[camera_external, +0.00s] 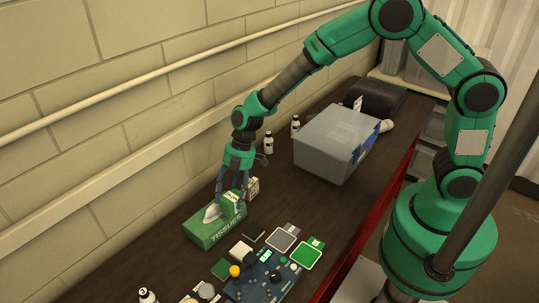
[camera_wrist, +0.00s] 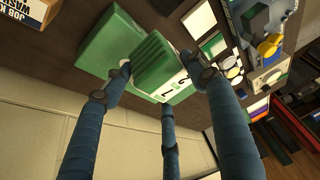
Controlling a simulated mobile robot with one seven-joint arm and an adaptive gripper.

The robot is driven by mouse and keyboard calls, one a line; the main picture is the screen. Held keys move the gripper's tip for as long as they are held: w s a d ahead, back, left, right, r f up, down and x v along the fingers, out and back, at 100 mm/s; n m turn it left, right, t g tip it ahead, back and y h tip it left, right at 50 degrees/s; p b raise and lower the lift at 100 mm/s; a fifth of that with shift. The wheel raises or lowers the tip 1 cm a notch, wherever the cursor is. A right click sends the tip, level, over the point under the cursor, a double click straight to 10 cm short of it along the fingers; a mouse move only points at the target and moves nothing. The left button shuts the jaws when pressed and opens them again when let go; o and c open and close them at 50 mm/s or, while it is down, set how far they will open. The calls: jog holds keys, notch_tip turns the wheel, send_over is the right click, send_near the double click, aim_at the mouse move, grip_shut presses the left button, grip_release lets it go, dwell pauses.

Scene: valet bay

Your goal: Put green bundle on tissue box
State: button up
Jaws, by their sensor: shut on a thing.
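The green tissue box (camera_external: 207,238) lies on the dark bench top near the wall, with a white tissue (camera_external: 211,213) sticking up from it. My gripper (camera_external: 233,198) is over the box's right end, pointing down. In the wrist view my gripper (camera_wrist: 168,75) is shut on the green bundle (camera_wrist: 152,60), which has a ribbed green side and a white printed band. Behind the bundle the tissue box (camera_wrist: 103,42) shows in part. In the external view the fingers partly hide the bundle (camera_external: 231,209). I cannot tell whether the bundle touches the box.
A blue board (camera_external: 262,282) with cards and small parts lies to the right of the tissue box. A small printed box (camera_external: 253,188) stands just behind the gripper. The wall borders the bench's left side.

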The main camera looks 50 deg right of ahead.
jog(key=w+a, duration=0.1)
jog(key=w, duration=0.1)
jog(key=w+a, duration=0.1)
jog(key=w, duration=0.1)
jog(key=w+a, duration=0.1)
jog(key=w, duration=0.1)
jog(key=shift+w+a+f+p, duration=0.15)
jog(key=shift+a+f+p, duration=0.1)
jog(key=shift+f+p, duration=0.1)
jog(key=shift+f, duration=1.75)
jog(key=shift+f, duration=0.15)
jog(key=o, duration=1.2)
jog(key=shift+o, duration=0.2)
jog(key=shift+r, duration=0.2)
jog(key=shift+d+r, duration=0.15)
jog(key=shift+r, duration=0.2)
jog(key=v, duration=1.1)
